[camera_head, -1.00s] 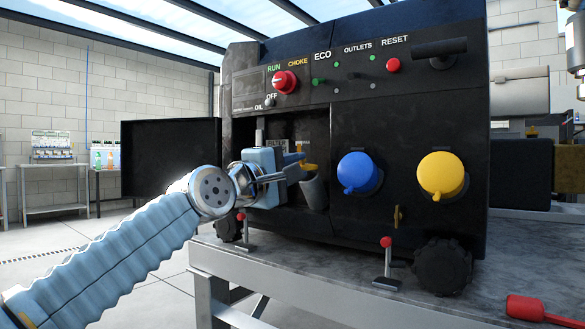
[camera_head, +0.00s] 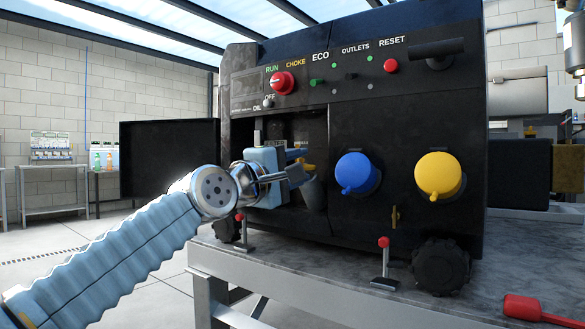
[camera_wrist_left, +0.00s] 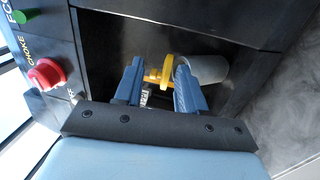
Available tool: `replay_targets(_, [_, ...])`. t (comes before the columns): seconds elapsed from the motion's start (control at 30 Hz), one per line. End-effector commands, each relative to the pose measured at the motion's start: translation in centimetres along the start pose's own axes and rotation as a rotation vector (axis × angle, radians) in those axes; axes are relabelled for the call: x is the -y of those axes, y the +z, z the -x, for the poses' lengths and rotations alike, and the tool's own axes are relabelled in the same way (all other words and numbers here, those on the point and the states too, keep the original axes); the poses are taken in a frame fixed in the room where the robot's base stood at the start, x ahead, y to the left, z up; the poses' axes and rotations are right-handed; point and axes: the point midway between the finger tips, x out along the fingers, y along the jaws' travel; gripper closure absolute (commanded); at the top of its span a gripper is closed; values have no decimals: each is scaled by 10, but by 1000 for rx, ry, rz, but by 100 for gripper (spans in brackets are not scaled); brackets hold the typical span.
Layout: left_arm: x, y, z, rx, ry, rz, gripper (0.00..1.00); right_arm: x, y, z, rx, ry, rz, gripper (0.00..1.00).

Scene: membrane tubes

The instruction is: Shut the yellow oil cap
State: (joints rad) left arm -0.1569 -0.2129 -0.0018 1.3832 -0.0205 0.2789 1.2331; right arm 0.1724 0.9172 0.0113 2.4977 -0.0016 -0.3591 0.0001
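The yellow oil cap (camera_wrist_left: 167,70) shows in the left wrist view, inside the open compartment of the black generator (camera_head: 405,115). It sits beside the mouth of a grey filler tube (camera_wrist_left: 208,69) and does not look seated on it. My left gripper (camera_wrist_left: 155,80) is open, its two blue fingers apart on either side of the cap; the right-hand finger is close to the cap's disc, and contact is unclear. In the head view my left gripper (camera_head: 297,164) reaches into the compartment and mostly hides the cap. My right gripper is not in view.
The compartment's black door (camera_head: 168,172) stands open at the left. Blue (camera_head: 357,173) and yellow (camera_head: 438,175) outlet covers are on the front panel, right of the compartment. Red-topped clamps (camera_head: 384,262) stand on the bench (camera_head: 330,262). A red-handled tool (camera_head: 535,309) lies at the front right.

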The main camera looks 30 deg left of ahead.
Motion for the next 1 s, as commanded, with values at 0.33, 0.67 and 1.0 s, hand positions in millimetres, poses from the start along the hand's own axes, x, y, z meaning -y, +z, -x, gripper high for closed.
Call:
replay_targets(0.33, [0, -4, 5, -9, 0, -1, 59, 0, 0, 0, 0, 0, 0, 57])
replay_targets(0.67, [-1, -4, 73, -9, 2, -1, 59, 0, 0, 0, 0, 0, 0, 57])
replay_targets(1.0, [0, -2, 132, -6, 1, -2, 59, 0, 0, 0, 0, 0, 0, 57])
